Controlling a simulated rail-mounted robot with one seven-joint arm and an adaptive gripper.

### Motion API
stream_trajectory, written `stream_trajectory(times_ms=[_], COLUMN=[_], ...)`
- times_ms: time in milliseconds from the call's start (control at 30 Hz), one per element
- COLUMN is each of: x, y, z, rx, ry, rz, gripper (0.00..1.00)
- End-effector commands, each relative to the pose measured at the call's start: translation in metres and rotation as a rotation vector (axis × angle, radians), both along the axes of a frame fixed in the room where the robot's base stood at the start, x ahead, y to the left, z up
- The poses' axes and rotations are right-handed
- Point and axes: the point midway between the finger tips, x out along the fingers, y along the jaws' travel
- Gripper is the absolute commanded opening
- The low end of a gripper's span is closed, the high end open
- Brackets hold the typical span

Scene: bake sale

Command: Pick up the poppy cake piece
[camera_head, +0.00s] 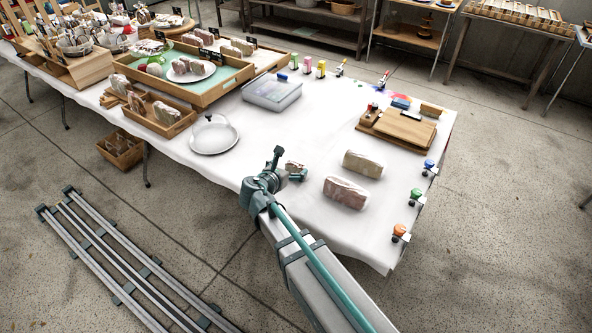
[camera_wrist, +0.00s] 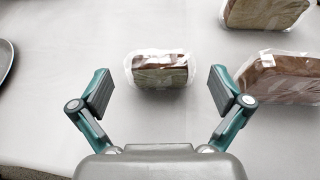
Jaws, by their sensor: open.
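A small cake piece in clear wrap (camera_head: 294,166), which I take to be the poppy cake piece, lies on the white tablecloth near the table's front edge. In the wrist view the piece (camera_wrist: 159,71) looks brown with a paler, greenish-brown front, and lies between and slightly beyond my fingertips. My gripper (camera_wrist: 160,90) is open and empty, with one finger on each side of the piece and a gap on both sides. In the head view my gripper (camera_head: 287,165) is right at the piece and partly hides it. I cannot tell its height above the cloth.
Two larger wrapped loaves (camera_head: 346,192) (camera_head: 363,164) lie to the right of the piece. A glass-domed plate (camera_head: 214,139) stands to the left. A clear-lidded box (camera_head: 272,92) and wooden boards (camera_head: 398,131) are farther back. Bare cloth surrounds the piece.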

Motion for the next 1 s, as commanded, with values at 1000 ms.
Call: stream_trajectory(times_ms=[1000], x=[0.04], y=[-0.018], z=[-0.022], rx=[0.001], ry=[0.0], rz=[0.0], gripper=[0.7])
